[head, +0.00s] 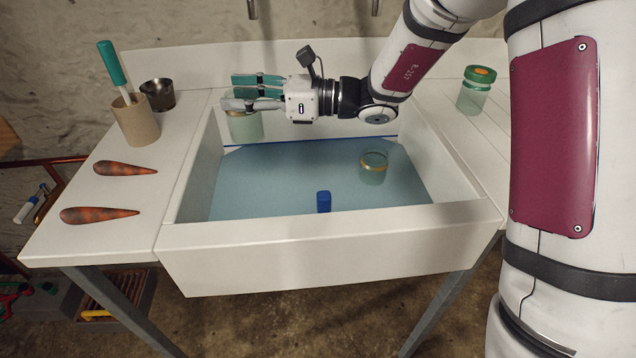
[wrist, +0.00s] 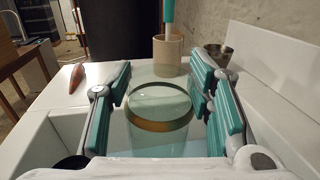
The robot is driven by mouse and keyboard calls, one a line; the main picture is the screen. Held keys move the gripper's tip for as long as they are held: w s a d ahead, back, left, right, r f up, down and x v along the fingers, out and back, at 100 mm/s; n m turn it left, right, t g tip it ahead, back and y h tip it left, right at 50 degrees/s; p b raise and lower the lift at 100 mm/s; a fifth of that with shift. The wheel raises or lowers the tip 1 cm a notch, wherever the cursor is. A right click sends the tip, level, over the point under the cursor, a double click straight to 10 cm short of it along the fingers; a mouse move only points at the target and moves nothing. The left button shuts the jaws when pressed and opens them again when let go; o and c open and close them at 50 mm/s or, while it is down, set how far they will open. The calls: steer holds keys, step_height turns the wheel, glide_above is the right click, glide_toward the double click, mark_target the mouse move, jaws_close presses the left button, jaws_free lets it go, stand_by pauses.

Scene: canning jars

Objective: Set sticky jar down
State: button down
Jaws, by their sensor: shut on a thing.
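My gripper (head: 240,92) is shut on a pale green glass jar (head: 246,127) and holds it over the left back part of the white sink (head: 330,232). In the wrist view the held jar (wrist: 160,130) sits between the teal finger pads, with an amber band around its top. A second glass jar (head: 373,169) with an orange band stands in the sink. A third jar (head: 474,92), with a green and orange lid, stands on the right drainboard (head: 462,125). No visible mark shows which jar is sticky.
On the left counter (head: 100,235) stand a beige cup (head: 136,122) with a teal-handled tool (head: 111,64) and a metal bowl (head: 158,95). Two reddish-brown tapered objects (head: 126,168) (head: 99,215) lie nearby. A small blue block (head: 323,201) is in the sink.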

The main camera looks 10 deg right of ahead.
mark_target(248, 129)
steer(key=shift+w+f+b, duration=0.3)
steer(key=shift+f+b, duration=0.1)
steer(key=shift+f, duration=0.15)
step_height(248, 129, down, 6)
steer(key=b, duration=0.4)
steer(key=shift+f, duration=0.15)
step_height(248, 129, down, 10)
steer(key=b, duration=0.3)
steer(key=shift+r, duration=0.25)
steer(key=c, duration=0.8)
jaws_free()
steer(key=shift+f, duration=0.15)
